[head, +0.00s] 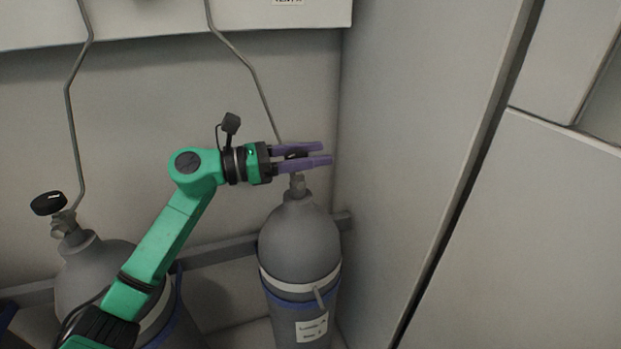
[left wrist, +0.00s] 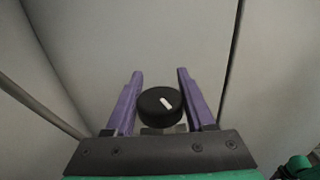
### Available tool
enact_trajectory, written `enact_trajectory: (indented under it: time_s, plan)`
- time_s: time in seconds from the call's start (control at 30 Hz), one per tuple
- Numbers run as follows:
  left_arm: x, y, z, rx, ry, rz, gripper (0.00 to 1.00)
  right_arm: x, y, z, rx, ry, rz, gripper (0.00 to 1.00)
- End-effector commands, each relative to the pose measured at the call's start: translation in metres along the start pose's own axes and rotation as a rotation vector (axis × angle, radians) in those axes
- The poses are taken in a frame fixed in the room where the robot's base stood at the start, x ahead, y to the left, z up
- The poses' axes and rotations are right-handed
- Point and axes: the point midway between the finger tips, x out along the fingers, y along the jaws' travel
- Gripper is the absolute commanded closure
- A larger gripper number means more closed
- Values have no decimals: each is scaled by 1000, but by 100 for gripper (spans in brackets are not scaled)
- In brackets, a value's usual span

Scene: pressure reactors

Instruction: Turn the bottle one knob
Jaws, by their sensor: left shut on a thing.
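My left gripper (head: 327,153) reaches in from the left, its purple fingers around the black knob (head: 297,155) on top of the right grey bottle (head: 300,240). In the left wrist view the round black knob (left wrist: 160,106) with a short white mark sits between the two fingers of the left gripper (left wrist: 160,73). The gripper is shut on this knob; in the head view the fingers partly hide it. The white label (head: 312,328) on this bottle is too small to read. My right gripper is not in view.
A second grey bottle (head: 88,262) with a black knob (head: 48,203) stands at the left, partly behind my arm. Thin pipes (head: 68,100) run down from above. A grey wall panel (head: 420,120) stands close to the right of the held knob. A rail (head: 225,250) runs behind the bottles.

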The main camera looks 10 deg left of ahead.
Motion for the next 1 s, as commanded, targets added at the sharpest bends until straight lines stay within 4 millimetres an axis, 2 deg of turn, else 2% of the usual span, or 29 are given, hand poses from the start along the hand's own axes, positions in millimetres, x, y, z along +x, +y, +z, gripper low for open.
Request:
enact_trajectory:
  time_s: [0.03, 0.23, 0.6, 1.0]
  plan:
    - [0, 0, -6, 1, -1, -39, 100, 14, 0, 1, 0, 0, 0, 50]
    - [0, -5, -2, -1, 0, -205, 100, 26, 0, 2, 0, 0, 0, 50]
    - [-2, -11, 0, -3, 1, -390, 100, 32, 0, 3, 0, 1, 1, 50]
    - [-2, -12, 0, -2, 1, -425, 100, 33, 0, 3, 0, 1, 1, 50]
